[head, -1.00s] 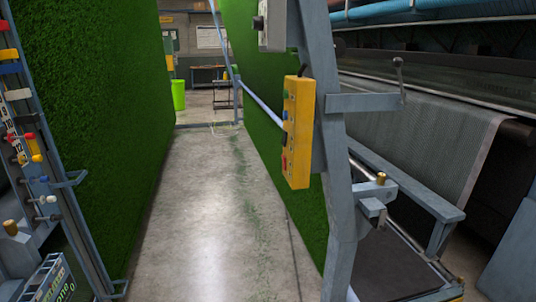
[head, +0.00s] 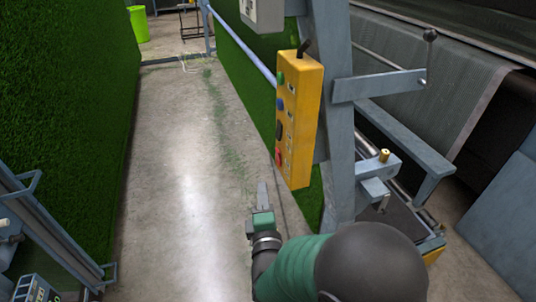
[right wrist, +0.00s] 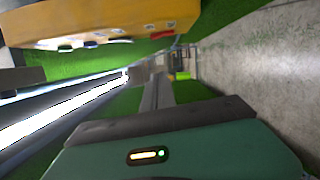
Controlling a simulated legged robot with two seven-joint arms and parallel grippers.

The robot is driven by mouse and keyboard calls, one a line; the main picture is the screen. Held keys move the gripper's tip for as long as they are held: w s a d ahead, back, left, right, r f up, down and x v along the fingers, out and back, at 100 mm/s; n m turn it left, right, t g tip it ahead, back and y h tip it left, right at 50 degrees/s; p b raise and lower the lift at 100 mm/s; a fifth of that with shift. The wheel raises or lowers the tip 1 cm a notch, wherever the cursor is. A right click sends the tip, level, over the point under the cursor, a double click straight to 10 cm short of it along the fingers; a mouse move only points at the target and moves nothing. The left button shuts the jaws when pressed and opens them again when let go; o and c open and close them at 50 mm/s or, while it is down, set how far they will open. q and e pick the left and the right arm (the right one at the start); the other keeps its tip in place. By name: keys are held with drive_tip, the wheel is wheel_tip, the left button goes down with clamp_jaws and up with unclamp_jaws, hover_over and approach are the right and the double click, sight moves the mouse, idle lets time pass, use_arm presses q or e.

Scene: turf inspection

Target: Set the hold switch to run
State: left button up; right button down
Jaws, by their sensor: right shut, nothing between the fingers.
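A yellow control box (head: 301,122) is fixed to the grey frame post, right of centre in the head view. Its left face carries a green button (head: 281,78), a blue one (head: 280,103), a black control (head: 279,130) and a red one (head: 279,156). I cannot tell which of them is the hold switch, or read its setting. My right gripper (head: 262,192) is shut and empty, left of and below the box, apart from it. In the right wrist view the box (right wrist: 100,22) fills the upper left, and the shut fingers (right wrist: 157,97) point ahead. My left gripper is out of view.
Green turf walls stand on the left (head: 60,110) and behind the box (head: 236,75). The concrete aisle (head: 180,180) between them is clear. A grey lever arm (head: 385,84) juts right from the post (head: 340,150). A lime bin (head: 138,24) stands far back.

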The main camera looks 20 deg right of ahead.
sight(278, 157)
drive_tip(key=w+d+p, duration=0.2)
drive_tip(key=w+d, duration=0.3)
drive_tip(key=w, duration=0.5)
drive_tip(key=shift+w+d+r+p, duration=0.15)
drive_tip(key=shift+w+d+p, duration=0.15)
drive_tip(key=shift+d+p, duration=0.1)
drive_tip(key=shift+a, duration=0.1)
drive_tip(key=shift+d+r, duration=0.2)
drive_tip(key=shift+d, duration=0.15)
